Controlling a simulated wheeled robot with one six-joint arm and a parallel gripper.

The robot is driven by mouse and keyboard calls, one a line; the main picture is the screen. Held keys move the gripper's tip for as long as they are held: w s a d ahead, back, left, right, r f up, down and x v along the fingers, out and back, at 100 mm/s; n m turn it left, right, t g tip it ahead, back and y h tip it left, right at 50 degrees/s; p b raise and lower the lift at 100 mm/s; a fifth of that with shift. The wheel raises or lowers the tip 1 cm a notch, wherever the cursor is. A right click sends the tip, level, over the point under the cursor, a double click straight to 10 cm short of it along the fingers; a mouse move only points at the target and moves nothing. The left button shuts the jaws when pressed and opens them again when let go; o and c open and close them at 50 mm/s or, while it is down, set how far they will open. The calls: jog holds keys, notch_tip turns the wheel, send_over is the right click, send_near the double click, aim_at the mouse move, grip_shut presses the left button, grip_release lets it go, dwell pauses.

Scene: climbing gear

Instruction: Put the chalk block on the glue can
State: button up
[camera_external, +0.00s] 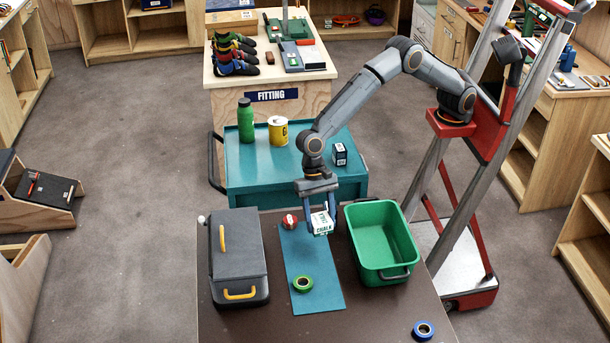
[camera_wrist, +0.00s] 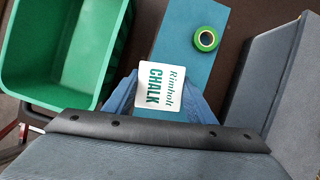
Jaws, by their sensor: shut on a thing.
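The chalk block (camera_external: 322,223), white with green lettering, is between the fingers of my gripper (camera_external: 319,214) over the far part of the blue mat. My gripper is shut on it. In the wrist view the chalk block (camera_wrist: 161,86) shows its lettered face between the two blue fingers. I cannot tell whether its underside touches the mat. The yellow can (camera_external: 278,131), which looks like the glue can, stands upright on the teal cart behind the brown table. Its label is only partly readable. It is out of the wrist view.
The green bin (camera_external: 366,278) stands right of the blue mat (camera_external: 325,296), and a grey toolbox (camera_external: 237,262) left. Green tape (camera_external: 303,284) and a red item (camera_external: 290,221) are nearby. A green bottle (camera_external: 245,120) and small dark box (camera_external: 339,154) flank the can.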

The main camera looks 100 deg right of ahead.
jog(key=w+d+r+m+t+p, duration=0.15)
jog(key=w+d, duration=0.25)
jog(key=d, duration=0.5)
jog(key=w+d+r+m, duration=0.2)
jog(key=w+d+r, duration=0.15)
jog(key=d, duration=0.55)
notch_tip(320, 180, up, 9)
jog(key=m+t+h+p, duration=0.1)
jog(key=m+t+p, duration=0.15)
jog(key=m, duration=0.55)
send_over(275, 122)
jog(key=s, duration=0.1)
jog(key=f, duration=0.3)
jog(key=d+f+p, duration=0.1)
jog(key=shift+s+f, duration=0.25)
jog(key=shift+f, duration=0.15)
jog(key=shift+w+f+p, duration=0.1)
jog(key=shift+f+p, duration=0.7)
jog(key=shift+f, duration=1.65)
jog(key=shift+f, duration=0.15)
jog(key=o, duration=1)
jog(key=shift+o, duration=0.2)
